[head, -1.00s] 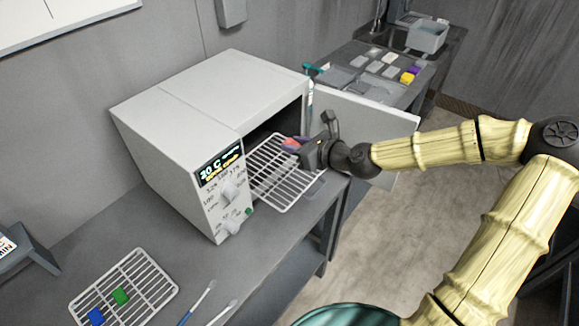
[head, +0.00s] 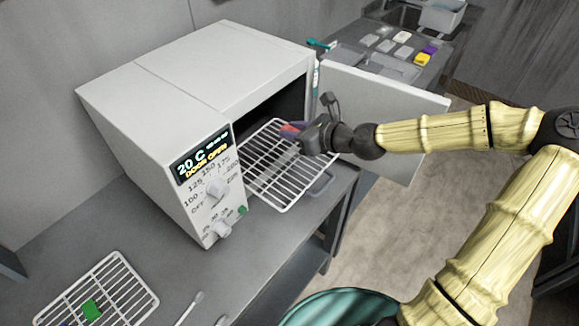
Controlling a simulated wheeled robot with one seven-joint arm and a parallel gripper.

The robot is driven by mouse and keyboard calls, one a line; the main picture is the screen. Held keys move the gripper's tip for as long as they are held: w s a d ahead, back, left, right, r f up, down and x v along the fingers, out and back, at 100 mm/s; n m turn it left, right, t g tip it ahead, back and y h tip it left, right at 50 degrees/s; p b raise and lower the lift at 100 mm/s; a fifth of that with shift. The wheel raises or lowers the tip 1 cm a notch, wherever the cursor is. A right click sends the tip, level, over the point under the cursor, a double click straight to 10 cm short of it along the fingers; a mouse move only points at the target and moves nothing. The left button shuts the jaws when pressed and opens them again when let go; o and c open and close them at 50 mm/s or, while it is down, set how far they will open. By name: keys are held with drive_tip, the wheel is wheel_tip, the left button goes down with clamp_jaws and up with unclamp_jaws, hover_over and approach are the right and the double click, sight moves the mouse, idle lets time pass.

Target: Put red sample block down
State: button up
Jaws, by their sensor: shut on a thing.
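My gripper (head: 300,133) is shut on the red sample block (head: 290,128), which shows as a small red patch at the fingertips. The gripper hides most of the block. It is over the white wire rack (head: 262,165) that sticks out of the open oven (head: 190,105). I cannot tell whether the block touches the rack. The oven display reads 20 C and DOOR OPEN.
The oven door (head: 385,105) stands open behind my arm. A second wire rack (head: 130,290) with a green block (head: 91,309) lies on the bench at the lower left. A back table holds several small blocks, including a yellow one (head: 423,59) and a purple one (head: 430,49).

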drive_tip(key=shift+w+f, duration=0.1)
drive_tip(key=shift+f, duration=0.3)
drive_tip(key=shift+r, duration=0.1)
hover_over(293, 166)
drive_tip(key=shift+f, duration=3.15)
drive_tip(key=shift+f, duration=1.9)
